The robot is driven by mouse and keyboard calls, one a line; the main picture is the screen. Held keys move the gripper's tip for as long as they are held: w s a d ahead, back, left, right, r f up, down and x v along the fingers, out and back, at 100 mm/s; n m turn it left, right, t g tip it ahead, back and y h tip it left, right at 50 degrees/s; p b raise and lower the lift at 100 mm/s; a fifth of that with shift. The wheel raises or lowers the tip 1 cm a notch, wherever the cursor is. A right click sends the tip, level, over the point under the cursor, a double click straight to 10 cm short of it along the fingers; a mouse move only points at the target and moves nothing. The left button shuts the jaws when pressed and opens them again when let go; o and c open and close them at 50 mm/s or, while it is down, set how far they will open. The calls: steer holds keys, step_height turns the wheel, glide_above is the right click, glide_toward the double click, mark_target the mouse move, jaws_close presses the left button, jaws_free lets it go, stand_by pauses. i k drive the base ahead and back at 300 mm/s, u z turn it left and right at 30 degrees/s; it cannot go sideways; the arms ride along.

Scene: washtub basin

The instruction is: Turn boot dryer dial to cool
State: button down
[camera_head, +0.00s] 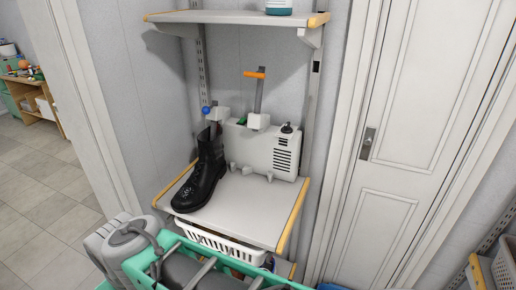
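The boot dryer (262,150) is a light grey box with dark vent slots on its right side. It stands at the back of a white shelf against the wall. A small black knob (287,128), which looks like the dial, sits on its top right; its setting is too small to read. An upright post with an orange tip (254,75) rises from the dryer. A black boot (204,172) stands upright on the shelf at the dryer's left and hides part of that side. My gripper cannot be made out in this view.
The shelf (240,208) has bare room in front of the dryer. An upper shelf (225,17) hangs above it. A white basket (220,243) is below. A teal frame (143,262) and grey rounded parts fill the lower left foreground. A closed white door (408,130) is at right.

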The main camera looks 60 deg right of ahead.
mark_target(286, 130)
steer(key=k, duration=0.4)
steer(key=u, duration=0.95)
steer(key=i, duration=0.9)
steer(key=z, duration=3.05)
steer(key=i, duration=0.5)
steer(key=z, duration=0.05)
steer(key=k, duration=0.3)
steer(key=u, duration=0.2)
